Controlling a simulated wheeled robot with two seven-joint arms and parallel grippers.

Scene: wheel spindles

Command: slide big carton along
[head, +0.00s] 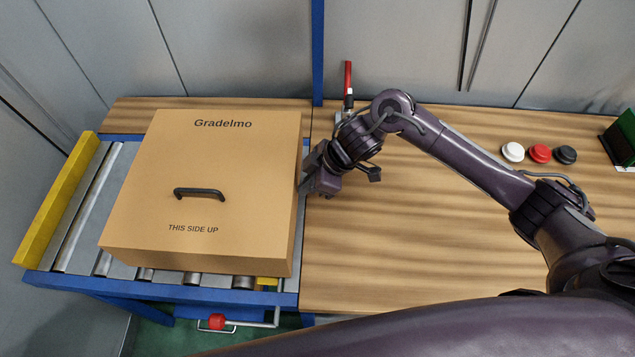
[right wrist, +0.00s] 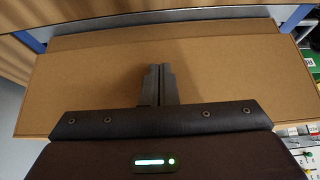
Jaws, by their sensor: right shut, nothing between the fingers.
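The big carton (head: 205,160) is a tan box with "Gradelmo" and "THIS SIDE UP" on its top and a dark handle in the middle. It sits upright on the roller conveyor at the left of the head view. My right gripper (head: 305,186) is at the carton's right side, shut and empty, pointing at it. In the right wrist view the shut fingers (right wrist: 157,75) stand in front of the carton's plain side (right wrist: 230,65); I cannot tell for sure whether they touch it. My left gripper is not in view.
Bare rollers (head: 88,205) show left of the carton, with a yellow stop bar (head: 58,200) at the conveyor's left end. A wooden table (head: 400,245) lies to the right. White, red and black buttons (head: 540,153) and a red-handled lever (head: 348,80) stand toward its back.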

